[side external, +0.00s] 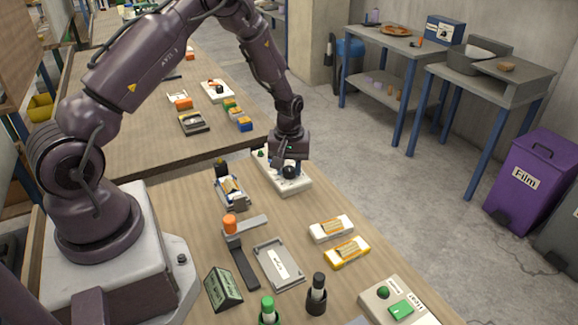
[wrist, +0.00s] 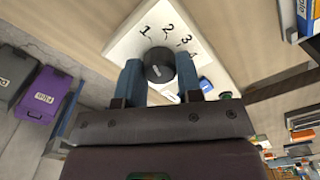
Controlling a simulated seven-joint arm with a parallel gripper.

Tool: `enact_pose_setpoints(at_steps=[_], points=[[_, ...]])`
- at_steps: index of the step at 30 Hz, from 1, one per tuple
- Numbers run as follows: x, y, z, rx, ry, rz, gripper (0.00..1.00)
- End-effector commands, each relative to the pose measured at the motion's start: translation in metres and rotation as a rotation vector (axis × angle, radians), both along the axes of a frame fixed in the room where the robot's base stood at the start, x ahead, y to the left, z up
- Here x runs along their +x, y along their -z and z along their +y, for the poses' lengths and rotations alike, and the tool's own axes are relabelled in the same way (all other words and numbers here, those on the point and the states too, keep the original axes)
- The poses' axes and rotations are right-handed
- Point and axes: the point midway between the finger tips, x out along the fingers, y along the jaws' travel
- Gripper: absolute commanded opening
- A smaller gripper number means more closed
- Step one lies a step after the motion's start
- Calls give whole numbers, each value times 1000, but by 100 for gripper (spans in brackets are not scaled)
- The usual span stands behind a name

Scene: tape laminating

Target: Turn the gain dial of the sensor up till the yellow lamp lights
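The sensor is a white box (side external: 296,187) with a black dial (wrist: 159,66) on its face. Black numerals 1 to 4 are printed in an arc around the dial. My gripper (wrist: 160,75) points at the face, with its two blue fingers on opposite sides of the dial. They appear to press against it, with no clear gap. In the side view my gripper (side external: 287,162) is down at the box and partly covers it. The dial (side external: 290,171) shows dark below it. I cannot make out a lit yellow lamp in either view.
A small device (side external: 231,190) stands left of the sensor. In front are an orange-topped stand (side external: 231,225), a grey tray (side external: 279,266), and white (side external: 331,229) and yellow (side external: 346,253) holders. A green-button box (side external: 399,309) is at the front right. The floor lies beyond the table's right edge.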

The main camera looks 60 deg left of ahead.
Motion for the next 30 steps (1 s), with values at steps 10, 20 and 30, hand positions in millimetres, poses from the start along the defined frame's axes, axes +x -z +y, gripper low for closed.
enact_pose_setpoints(at_steps=[10, 20, 30], points=[[0, 0, 0, -1, 63, 0, 10], [0, -1, 0, -1, 290, 0, 10], [0, -1, 0, -1, 511, 1, 10]])
